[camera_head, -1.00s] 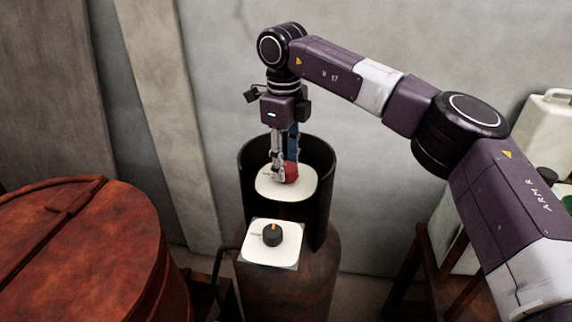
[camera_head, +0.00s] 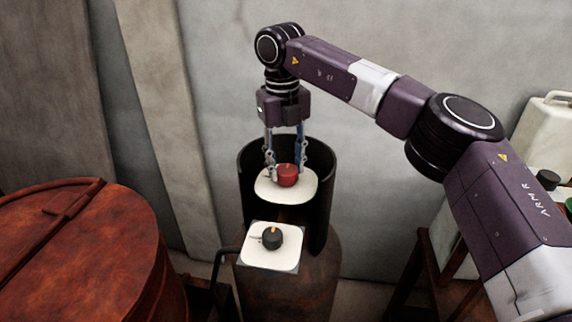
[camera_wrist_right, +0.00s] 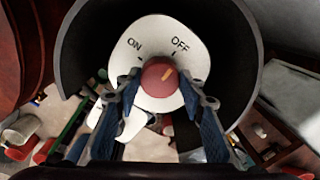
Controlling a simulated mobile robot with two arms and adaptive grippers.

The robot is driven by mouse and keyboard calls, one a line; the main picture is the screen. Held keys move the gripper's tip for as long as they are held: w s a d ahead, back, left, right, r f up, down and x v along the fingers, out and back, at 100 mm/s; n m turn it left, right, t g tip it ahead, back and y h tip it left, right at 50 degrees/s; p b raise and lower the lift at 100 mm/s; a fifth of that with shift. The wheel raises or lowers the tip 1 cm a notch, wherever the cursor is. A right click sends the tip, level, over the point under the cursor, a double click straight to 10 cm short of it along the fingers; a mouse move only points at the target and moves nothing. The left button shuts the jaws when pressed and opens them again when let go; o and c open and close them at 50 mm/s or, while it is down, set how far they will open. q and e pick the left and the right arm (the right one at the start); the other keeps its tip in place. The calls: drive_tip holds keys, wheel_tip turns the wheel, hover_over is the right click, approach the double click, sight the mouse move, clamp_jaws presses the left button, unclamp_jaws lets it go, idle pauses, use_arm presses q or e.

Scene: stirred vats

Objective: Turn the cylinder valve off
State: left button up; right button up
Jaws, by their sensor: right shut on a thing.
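The cylinder valve is a round red knob (camera_head: 287,175) on a white plate (camera_head: 268,189) inside the dark open collar (camera_head: 325,190) of a rusty cylinder (camera_head: 285,292). My right gripper (camera_head: 286,168) points down into the collar, shut on the knob with one finger on each side. My left gripper is not in view.
A second white plate with a black knob (camera_head: 272,239) and orange mark is in front of the collar. A rusty vat lid (camera_head: 80,250) is at left. A wooden stand (camera_head: 440,270) and pale canister (camera_head: 545,130) are at right. A wall is behind.

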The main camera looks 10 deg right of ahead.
sight(284, 169)
idle(0.4)
drive_tip(key=o, duration=1.2)
drive_tip(key=shift+c, duration=0.2)
wheel_tip(284, 169, up, 12)
drive_tip(key=shift+a, duration=0.25)
